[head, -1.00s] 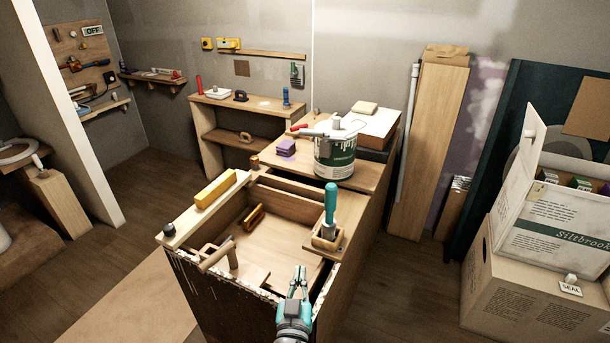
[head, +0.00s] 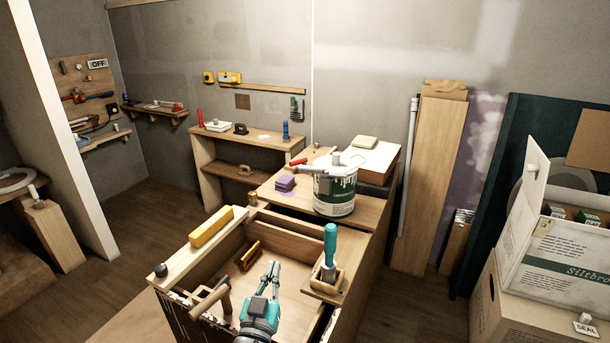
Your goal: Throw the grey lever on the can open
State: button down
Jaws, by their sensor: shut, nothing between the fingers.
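A white and green paint can (head: 335,194) stands upright on the wooden worktop, behind the open wooden box. Grey parts (head: 352,159) show on top of its pale lid, small and partly merged. I cannot clearly tell the lever's shape or its position. A grey bar with a red end (head: 298,163) reaches out past the lid's left side. My gripper (head: 272,270) is shut and empty. It is over the open box, in front of the can and to its left, well apart from it.
A teal-handled tool (head: 330,245) stands in a wooden holder at the box's right edge. A yellow block (head: 211,227) lies on the left rim, and a wooden-handled hammer (head: 211,299) is at the front left. Purple blocks (head: 285,184) sit left of the can.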

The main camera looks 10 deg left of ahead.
aim_at(325, 173)
jog(key=i+l, duration=0.1)
jog(key=i, duration=0.75)
